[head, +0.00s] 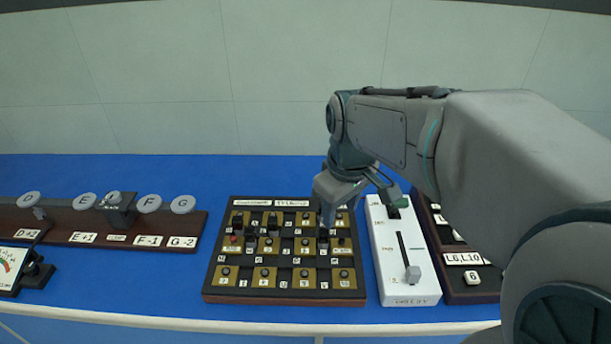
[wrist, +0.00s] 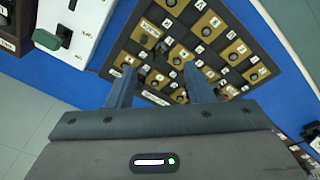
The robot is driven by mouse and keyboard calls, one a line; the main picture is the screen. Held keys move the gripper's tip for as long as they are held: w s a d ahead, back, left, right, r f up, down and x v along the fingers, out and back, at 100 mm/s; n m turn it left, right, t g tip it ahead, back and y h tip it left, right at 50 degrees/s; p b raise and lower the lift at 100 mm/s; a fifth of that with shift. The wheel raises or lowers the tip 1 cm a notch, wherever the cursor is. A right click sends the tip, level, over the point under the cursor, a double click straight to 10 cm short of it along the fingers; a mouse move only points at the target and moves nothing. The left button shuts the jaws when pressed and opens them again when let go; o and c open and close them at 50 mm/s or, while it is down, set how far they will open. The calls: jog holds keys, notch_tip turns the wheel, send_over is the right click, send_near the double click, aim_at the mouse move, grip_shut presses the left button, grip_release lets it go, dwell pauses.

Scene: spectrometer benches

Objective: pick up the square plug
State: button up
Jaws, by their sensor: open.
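A dark board (head: 285,300) with brass plates and rows of round sockets lies on the blue bench. Several black plugs stand in it, among them an upright one (head: 237,224) at the left and another (head: 272,224) near the middle. I cannot tell which one is the square plug. My gripper (head: 328,212) is over the board's right part and hides some of it. In the wrist view my gripper (wrist: 158,82) has its two fingers apart over the board (wrist: 215,95), with nothing clearly held between them. A small dark plug (wrist: 144,71) shows between the fingertips.
A white slider box (head: 385,262) stands close to the board's right. A dark panel with labelled keys (head: 470,292) is beyond it. A brown rail with grey knobs (head: 65,225) and a meter (head: 14,265) are at the left. Blue bench is free left of the board.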

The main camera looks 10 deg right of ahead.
jog(key=w+n+g, duration=0.2)
jog(key=w+n, duration=0.8)
jog(key=w, duration=0.4)
notch_tip(320, 180, down, 8)
jog(key=shift+f, duration=0.1)
jog(key=f, duration=0.5)
jog(key=shift+s+d+f, duration=0.1)
jog(key=shift+s, duration=0.15)
grip_shut()
